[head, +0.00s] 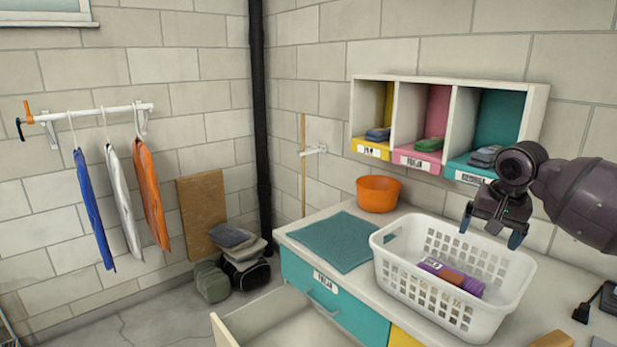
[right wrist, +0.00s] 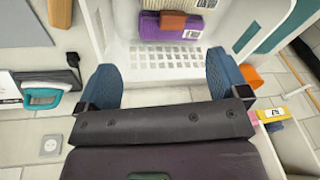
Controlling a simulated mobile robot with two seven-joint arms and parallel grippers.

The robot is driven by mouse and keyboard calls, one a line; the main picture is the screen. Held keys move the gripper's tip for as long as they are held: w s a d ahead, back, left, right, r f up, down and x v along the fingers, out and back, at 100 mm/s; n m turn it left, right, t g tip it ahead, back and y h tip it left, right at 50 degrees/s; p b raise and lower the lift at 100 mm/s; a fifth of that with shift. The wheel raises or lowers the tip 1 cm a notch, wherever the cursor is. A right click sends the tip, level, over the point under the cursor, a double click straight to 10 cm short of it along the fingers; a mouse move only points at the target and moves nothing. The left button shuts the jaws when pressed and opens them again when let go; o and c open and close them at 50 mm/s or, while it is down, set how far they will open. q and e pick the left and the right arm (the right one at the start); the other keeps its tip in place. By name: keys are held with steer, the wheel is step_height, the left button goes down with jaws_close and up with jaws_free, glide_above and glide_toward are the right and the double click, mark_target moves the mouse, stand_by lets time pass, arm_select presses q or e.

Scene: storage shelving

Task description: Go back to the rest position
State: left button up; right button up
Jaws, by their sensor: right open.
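My right gripper (head: 490,229) is open and empty, with its blue fingertips spread apart. It hangs in the air over the back right part of the white basket (head: 505,312) on the counter. In the right wrist view, nothing is between its two blue fingers (right wrist: 163,82), and the basket (right wrist: 150,60) shows beyond them. A purple folded item (head: 456,276) with a label lies in the basket, apart from the gripper. My left gripper is out of view.
A cubby shelf (head: 450,85) with yellow, pink and teal compartments hangs behind the counter. An orange bowl (head: 377,193) and a teal mat (head: 330,240) sit left of the basket. An open drawer (head: 265,318) juts out at the front. Clothes hang on a wall rail (head: 92,113).

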steer(key=w+a+r+n+t+y, duration=0.2)
steer(key=w+a+n+t, duration=0.4)
steer(key=a+n+t, duration=0.2)
steer(key=s+a+f+n+t+y, duration=0.3)
steer(key=s+a+f+n, duration=0.25)
steer(key=f, duration=0.45)
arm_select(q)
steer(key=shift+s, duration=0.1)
arm_select(e)
steer(key=s+d+f+m+g+h, duration=0.1)
steer(key=s+d+f+m+h, duration=0.1)
steer(key=s+f, duration=1.2)
steer(key=s+d+f+m+g+h, duration=0.1)
steer(key=s+d+f+m+h, duration=0.1)
steer(key=s+f, duration=1.2)
steer(key=s+m+h, duration=0.1)
steer(key=s+m, duration=0.1)
steer(key=s, duration=0.3)
steer(key=shift+s+f, duration=0.2)
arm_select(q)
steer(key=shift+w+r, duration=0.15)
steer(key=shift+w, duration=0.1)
arm_select(e)
steer(key=shift+m, duration=0.25)
